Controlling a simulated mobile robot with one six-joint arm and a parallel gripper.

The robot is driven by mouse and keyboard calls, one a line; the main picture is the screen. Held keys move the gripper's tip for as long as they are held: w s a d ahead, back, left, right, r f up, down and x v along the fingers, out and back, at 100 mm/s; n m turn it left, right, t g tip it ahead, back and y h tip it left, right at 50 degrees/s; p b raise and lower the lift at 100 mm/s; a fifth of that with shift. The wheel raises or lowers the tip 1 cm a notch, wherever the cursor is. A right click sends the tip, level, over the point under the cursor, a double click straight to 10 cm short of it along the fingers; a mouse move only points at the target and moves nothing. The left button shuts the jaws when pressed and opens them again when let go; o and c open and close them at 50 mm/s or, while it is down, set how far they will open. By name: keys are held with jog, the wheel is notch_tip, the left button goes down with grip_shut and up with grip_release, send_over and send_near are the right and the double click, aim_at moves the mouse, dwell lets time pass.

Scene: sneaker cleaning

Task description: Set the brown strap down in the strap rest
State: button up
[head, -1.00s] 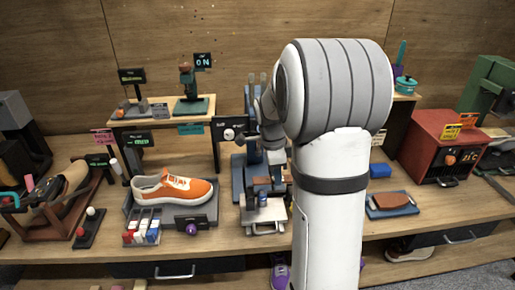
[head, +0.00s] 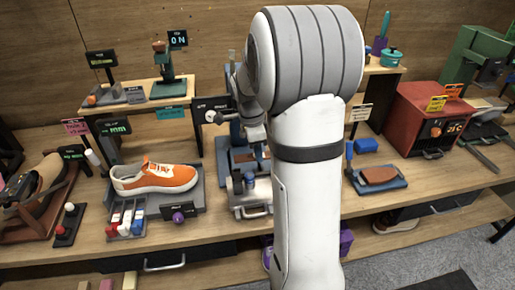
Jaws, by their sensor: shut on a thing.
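My gripper (head: 258,152) is low in front of the blue press-like stand (head: 224,160), partly hidden by my own arm. A small brown strip (head: 242,156), which looks like the brown strap, shows at its fingers. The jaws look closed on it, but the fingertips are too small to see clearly. A blue tray (head: 398,185) at the right holds a brown rounded pad (head: 380,174). I cannot tell for certain which fixture is the strap rest.
An orange sneaker (head: 155,178) sits on a grey stand at the left. A grey metal fixture (head: 250,203) stands just below my gripper. A red box (head: 432,118) is at the right. Bare bench top lies between the blue tray and the front edge.

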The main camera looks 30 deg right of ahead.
jog(key=shift+f+b, duration=1.45)
jog(key=shift+f, duration=0.75)
jog(key=shift+f+b, duration=1.15)
jog(key=shift+b, duration=0.05)
jog(key=o, duration=1)
jog(key=shift+o, duration=0.2)
jog(key=shift+w+a+r, duration=0.1)
jog(key=shift+a+r, duration=0.1)
jog(key=shift+r, duration=1.1)
jog(key=shift+a+r, duration=0.15)
jog(key=shift+r, duration=1.15)
jog(key=shift+w+a+r, duration=0.1)
jog(key=shift+a+r, duration=0.1)
jog(key=shift+r, duration=1.1)
